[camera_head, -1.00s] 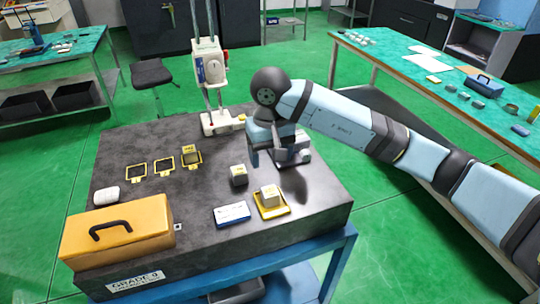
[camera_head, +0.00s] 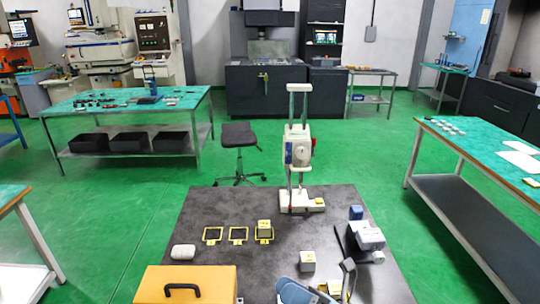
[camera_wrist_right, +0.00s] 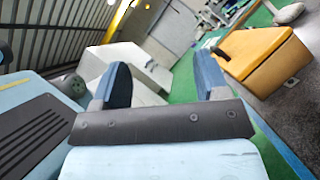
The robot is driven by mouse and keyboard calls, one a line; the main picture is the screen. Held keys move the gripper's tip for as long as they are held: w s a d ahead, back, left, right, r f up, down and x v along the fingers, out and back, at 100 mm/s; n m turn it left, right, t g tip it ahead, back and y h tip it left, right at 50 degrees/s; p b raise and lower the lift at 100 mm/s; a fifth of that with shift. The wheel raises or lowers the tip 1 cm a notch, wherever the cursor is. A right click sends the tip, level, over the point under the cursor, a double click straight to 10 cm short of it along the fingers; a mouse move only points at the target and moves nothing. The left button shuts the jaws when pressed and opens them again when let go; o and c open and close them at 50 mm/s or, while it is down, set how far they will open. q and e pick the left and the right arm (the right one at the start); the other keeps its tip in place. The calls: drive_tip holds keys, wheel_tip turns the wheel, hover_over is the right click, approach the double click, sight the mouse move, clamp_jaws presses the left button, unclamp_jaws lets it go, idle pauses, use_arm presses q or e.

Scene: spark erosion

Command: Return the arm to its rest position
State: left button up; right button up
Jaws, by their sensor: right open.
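My right gripper (camera_head: 322,288) shows only in part at the bottom edge of the head view, over the near part of the dark granite plate (camera_head: 215,205). In the right wrist view its two blue fingers (camera_wrist_right: 162,82) stand wide apart with nothing between them. An orange toolbox (camera_wrist_right: 265,55) is beyond the fingers to the right in that view, apart from them. My left gripper is in neither view.
On the plate stand a column gauge (camera_head: 298,152), a small grey block (camera_head: 307,261), a grey device (camera_head: 366,237), a white rounded item (camera_head: 183,251) and yellow frames (camera_head: 238,234), one with a block. The toolbox (camera_head: 205,284) sits at front left. Green floor lies beyond.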

drive_tip(key=s+d+f+m+t+h+p, duration=0.1)
drive_tip(key=d+f+m+t+h, duration=0.5)
drive_tip(key=m, duration=0.6)
drive_tip(key=s+d+f+m+t+h+p, duration=0.1)
drive_tip(key=d+f+m+t+h, duration=0.3)
drive_tip(key=m+h, duration=0.55)
drive_tip(key=s+d+f+m+g+h, duration=0.1)
drive_tip(key=s+d+f+m+g, duration=0.2)
drive_tip(key=s+f+m, duration=0.3)
drive_tip(key=s+d+f+m+g+h+p, duration=0.1)
drive_tip(key=s+d+f+m+g, duration=0.2)
drive_tip(key=s+f+m, duration=0.3)
drive_tip(key=f+m, duration=0.2)
drive_tip(key=m, duration=0.1)
drive_tip(key=shift+m+g+h, duration=0.35)
drive_tip(key=shift+g, duration=0.05)
